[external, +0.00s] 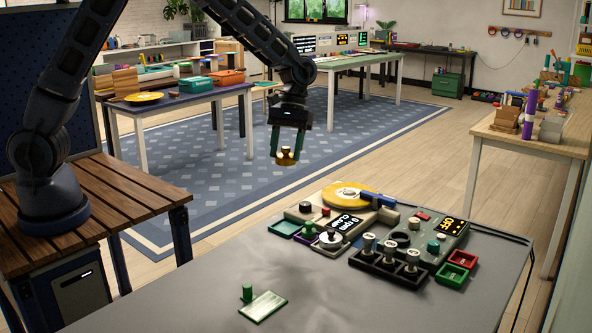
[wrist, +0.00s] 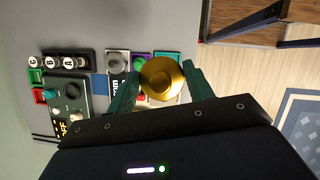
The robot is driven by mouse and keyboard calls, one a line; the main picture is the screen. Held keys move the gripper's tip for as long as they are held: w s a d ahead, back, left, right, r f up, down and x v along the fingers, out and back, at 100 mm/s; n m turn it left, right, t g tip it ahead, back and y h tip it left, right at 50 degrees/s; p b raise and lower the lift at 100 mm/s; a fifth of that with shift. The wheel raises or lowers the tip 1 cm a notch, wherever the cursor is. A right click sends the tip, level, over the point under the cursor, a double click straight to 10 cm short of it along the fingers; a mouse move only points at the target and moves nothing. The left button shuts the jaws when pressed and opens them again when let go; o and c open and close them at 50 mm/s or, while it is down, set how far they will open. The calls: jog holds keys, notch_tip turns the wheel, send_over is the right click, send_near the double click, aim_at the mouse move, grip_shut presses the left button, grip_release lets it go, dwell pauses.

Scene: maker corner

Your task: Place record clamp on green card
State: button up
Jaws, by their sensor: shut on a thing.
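The gold record clamp (external: 286,157) is held between the green fingers of my gripper (external: 287,152), in the air beyond the far left of the grey table. In the wrist view the round gold clamp (wrist: 162,78) sits between the two fingertips of my gripper (wrist: 163,72). The green card (external: 263,306) lies flat on the near part of the grey table, well below and nearer the camera than the gripper. A small green knobbed piece (external: 247,293) stands at the card's far left edge. The card is not visible in the wrist view.
A yellow record on a turntable (external: 345,195), a dark rack with several knobbed pieces (external: 388,264), a control box (external: 439,240) and small red and green trays (external: 457,268) crowd the table's far right. The table (external: 180,300) is clear left of the card.

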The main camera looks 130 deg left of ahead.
jog(key=w+d+r, duration=0.2)
jog(key=w+d, duration=0.7)
jog(key=d, duration=0.5)
send_over(248, 286)
notch_tip(248, 286, down, 19)
jog(key=shift+r, duration=0.1)
jog(key=shift+f, duration=0.5)
jog(key=o, duration=1.1)
